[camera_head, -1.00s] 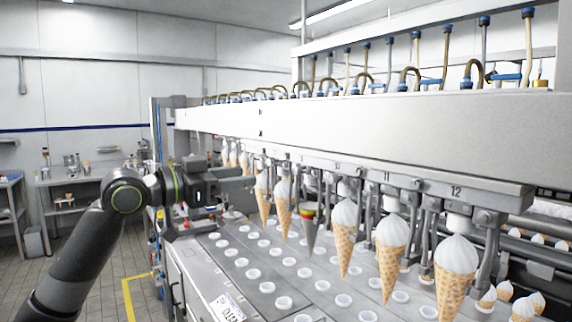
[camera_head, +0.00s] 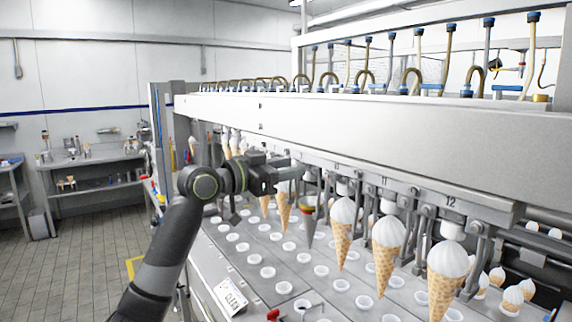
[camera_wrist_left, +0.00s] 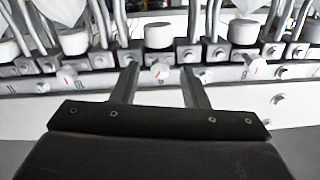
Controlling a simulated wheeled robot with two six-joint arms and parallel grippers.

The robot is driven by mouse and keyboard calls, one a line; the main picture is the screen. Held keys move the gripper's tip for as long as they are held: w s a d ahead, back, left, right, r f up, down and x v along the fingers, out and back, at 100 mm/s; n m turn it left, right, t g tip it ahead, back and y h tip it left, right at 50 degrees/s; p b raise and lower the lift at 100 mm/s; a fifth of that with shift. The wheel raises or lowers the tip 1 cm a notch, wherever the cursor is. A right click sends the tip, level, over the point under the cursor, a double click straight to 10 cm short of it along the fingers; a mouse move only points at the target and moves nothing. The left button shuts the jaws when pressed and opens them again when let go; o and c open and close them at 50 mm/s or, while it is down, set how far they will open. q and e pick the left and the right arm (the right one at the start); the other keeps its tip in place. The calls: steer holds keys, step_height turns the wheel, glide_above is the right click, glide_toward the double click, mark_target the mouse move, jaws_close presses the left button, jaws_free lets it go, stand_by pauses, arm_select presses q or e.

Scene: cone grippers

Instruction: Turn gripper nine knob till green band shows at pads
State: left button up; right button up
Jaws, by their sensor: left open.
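My left gripper (camera_head: 304,175) is in front of the row of cone grippers under the machine's long white beam. In the left wrist view its two fingers (camera_wrist_left: 160,84) are open. A small white knob with a red mark (camera_wrist_left: 160,72) lies between the finger ends; I cannot tell whether they touch it. A grey cone with red and yellow bands (camera_head: 308,214) hangs point down below my gripper; no green band can be made out. The labels 11 and 12 are readable to the right; a nine is not. My right gripper is not in view.
Similar knobs (camera_wrist_left: 252,72) sit on either side along the rail. Filled ice cream cones (camera_head: 388,255) hang to the right, with others to the left. A deck with several white-rimmed holes (camera_head: 283,288) lies below. A small red item (camera_head: 273,314) is at the bottom edge.

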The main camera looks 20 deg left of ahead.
arm_select(q)
steer(key=shift+c, duration=0.3)
jaws_close()
steer(key=shift+r+n+p, duration=0.1)
steer(key=shift+n+p, duration=0.55)
steer(key=shift+n, duration=1.15)
steer(key=shift+o, duration=0.3)
jaws_free()
